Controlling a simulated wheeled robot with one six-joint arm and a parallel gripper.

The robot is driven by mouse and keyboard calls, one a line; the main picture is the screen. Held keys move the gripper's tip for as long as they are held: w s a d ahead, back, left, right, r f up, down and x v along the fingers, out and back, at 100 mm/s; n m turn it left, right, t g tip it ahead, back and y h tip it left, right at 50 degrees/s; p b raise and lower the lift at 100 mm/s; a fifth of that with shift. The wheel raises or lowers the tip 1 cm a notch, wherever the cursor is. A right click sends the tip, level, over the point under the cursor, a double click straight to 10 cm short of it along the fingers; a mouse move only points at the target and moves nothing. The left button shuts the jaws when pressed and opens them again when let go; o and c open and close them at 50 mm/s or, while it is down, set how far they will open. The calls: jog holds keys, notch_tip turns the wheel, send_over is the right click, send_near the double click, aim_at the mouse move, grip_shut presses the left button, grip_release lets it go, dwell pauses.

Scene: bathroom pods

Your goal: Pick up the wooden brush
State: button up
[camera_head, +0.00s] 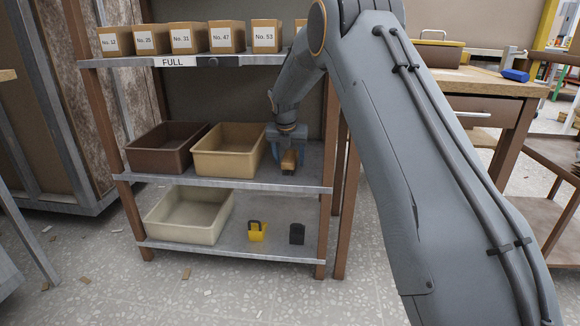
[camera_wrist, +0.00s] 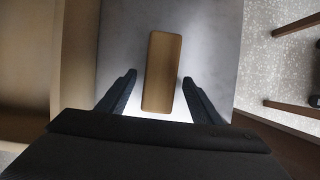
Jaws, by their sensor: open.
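The wooden brush (camera_wrist: 162,72) lies on the grey shelf, seen from above in the wrist view as a plain brown rounded block. It also shows in the head view (camera_head: 289,160), on the right part of the middle shelf. Bristles cannot be made out. My gripper (camera_wrist: 157,92) is open above the brush, with one dark finger to each side of its near half. Gaps show between the brush and both fingers. In the head view my gripper (camera_head: 288,155) points down over the shelf and partly hides the brush.
A tan bin (camera_head: 228,165) stands close left of my gripper, with a dark brown bin (camera_head: 150,161) beyond it. The upper shelf (camera_head: 190,61) holds several numbered boxes overhead. A cream bin (camera_head: 165,230), a yellow item (camera_head: 257,233) and a black item (camera_head: 297,234) are on the bottom shelf.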

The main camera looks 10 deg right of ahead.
aim_at(290, 156)
jog(key=shift+w+f, duration=0.15)
jog(key=shift+f, duration=0.25)
jog(key=c, duration=1.2)
jog(key=shift+r, duration=0.2)
jog(key=shift+r+p, duration=0.45)
jog(key=shift+r, duration=0.1)
notch_tip(290, 156, up, 3)
jog(key=shift+f+p, duration=0.2)
jog(key=shift+p, duration=0.55)
jog(key=s+a+p, duration=0.1)
jog(key=s+a, duration=0.1)
jog(key=s, duration=0.3)
jog(key=s+a+p, duration=0.2)
jog(key=s, duration=0.4)
jog(key=s+a+p, duration=0.2)
jog(key=s, duration=0.4)
jog(key=shift+a+f, duration=0.15)
jog(key=shift+f, duration=0.1)
jog(key=shift+w, duration=0.1)
